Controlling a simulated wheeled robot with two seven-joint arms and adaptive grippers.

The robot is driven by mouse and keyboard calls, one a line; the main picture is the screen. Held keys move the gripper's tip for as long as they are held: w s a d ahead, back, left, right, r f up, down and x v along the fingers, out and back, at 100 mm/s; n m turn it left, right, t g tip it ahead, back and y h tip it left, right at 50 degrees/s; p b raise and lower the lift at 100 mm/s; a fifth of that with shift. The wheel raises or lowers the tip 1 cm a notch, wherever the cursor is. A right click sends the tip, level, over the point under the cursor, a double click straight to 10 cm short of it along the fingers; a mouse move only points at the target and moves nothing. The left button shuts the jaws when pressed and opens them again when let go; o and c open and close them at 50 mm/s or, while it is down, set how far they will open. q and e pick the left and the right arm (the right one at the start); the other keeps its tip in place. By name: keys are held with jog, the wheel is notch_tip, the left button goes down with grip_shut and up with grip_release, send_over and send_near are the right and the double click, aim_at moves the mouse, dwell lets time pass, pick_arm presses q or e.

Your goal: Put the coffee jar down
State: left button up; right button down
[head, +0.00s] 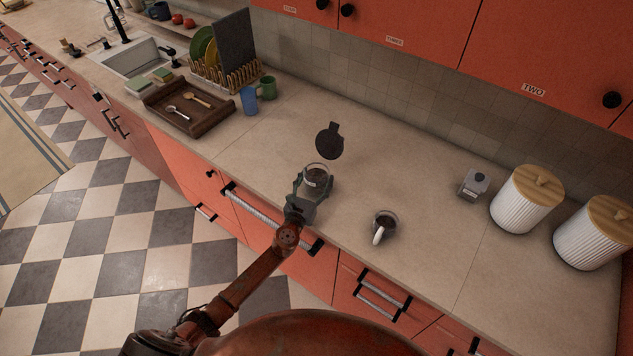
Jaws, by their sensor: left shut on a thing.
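The coffee jar (316,176) is a small clear glass jar with a dark label, at the middle of the counter near its front edge. My left gripper (314,187) is shut on it, with its fingers around the jar's sides. Whether the jar's base touches the counter (300,130) is hard to tell, as the gripper hides its lower part. A dark round lid-like piece with a tab (330,141) shows just behind the jar. My right gripper does not show.
A mug with dark contents (385,226) stands right of the jar. A small grey box (474,184) and two ribbed white canisters (527,199) stand further right. Blue (249,100) and green (267,88) mugs, a wooden tray (188,108) and a dish rack are left.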

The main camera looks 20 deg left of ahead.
pick_arm(q)
jog(key=shift+r, duration=0.15)
jog(key=shift+f, duration=0.25)
jog(key=o, duration=1.8)
jog(key=shift+s, duration=0.25)
jog(key=s, duration=0.7)
jog(key=s+a, duration=0.1)
jog(key=s, duration=0.3)
jog(key=shift+s+r, duration=0.1)
jog(key=shift+s, duration=0.2)
